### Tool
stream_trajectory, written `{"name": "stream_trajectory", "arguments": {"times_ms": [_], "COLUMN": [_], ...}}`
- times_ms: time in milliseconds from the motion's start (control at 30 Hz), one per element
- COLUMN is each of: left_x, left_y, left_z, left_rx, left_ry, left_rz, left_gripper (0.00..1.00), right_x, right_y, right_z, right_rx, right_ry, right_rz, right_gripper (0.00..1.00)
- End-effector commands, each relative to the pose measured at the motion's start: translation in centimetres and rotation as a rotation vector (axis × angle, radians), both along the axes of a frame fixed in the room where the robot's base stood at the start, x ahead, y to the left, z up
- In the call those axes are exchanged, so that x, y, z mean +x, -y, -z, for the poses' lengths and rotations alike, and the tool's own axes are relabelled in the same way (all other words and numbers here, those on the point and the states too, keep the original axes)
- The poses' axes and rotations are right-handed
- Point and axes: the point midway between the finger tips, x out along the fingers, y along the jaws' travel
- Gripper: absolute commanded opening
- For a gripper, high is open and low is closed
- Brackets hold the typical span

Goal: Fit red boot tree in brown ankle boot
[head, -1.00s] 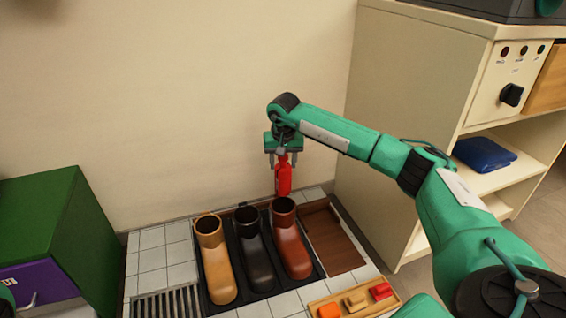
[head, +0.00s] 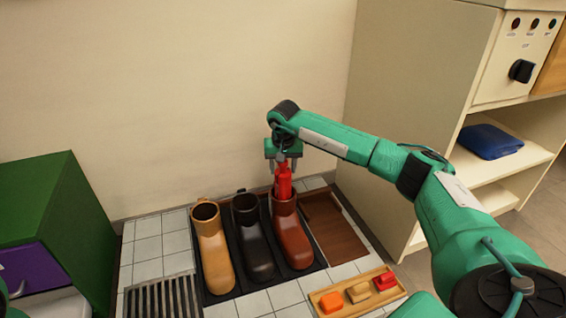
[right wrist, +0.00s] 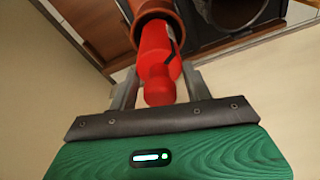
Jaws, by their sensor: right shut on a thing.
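The red boot tree (head: 284,181) is upright in my right gripper (head: 283,160), its lower end at the opening of the brown ankle boot (head: 292,239). In the right wrist view the red boot tree (right wrist: 157,62) reaches into the round mouth of the brown boot (right wrist: 150,9), between the fingers of my right gripper (right wrist: 160,90). The lower part of the tree is hidden by the boot's shaft. The brown boot stands at the right end of a row of boots in a black tray (head: 318,262). My left gripper is not in view.
A black boot (head: 252,240) and a tan boot (head: 213,250) stand left of the brown one. A wooden tray (head: 375,298) with orange, tan and red pieces lies in front. A brown recess (head: 335,228) is at right, a metal grate (head: 165,298) at front left.

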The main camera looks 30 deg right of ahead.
Motion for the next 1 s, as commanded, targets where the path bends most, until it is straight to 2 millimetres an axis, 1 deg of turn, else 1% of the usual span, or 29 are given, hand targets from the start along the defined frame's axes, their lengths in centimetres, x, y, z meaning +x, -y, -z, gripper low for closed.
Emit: {"name": "stream_trajectory", "arguments": {"times_ms": [33,200,400,600,900,933,967,1000], "left_x": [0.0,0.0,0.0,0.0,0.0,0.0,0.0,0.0], "left_y": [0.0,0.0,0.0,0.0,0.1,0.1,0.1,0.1], "left_z": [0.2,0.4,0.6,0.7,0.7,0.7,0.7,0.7], "left_rx": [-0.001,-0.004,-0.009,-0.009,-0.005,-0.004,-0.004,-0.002], "left_ry": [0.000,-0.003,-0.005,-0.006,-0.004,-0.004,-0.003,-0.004], "left_rz": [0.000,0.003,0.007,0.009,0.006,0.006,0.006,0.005], "left_gripper": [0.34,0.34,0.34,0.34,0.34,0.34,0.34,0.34], "right_x": [0.0,0.0,0.0,0.0,0.0,0.0,0.0,0.0], "right_y": [0.0,0.0,0.0,0.0,0.0,0.0,0.0,0.0], "right_z": [0.5,1.9,3.1,3.7,3.7,3.7,3.7,3.7], "right_rx": [0.000,0.000,0.000,0.000,0.000,0.000,0.000,0.000], "right_ry": [-0.001,-0.001,0.000,0.000,0.000,0.000,0.000,0.000], "right_rz": [0.000,0.000,0.000,0.000,0.000,0.000,0.000,0.000], "right_gripper": [0.09,0.09,0.09,0.09,0.09,0.51,0.57,0.65]}}
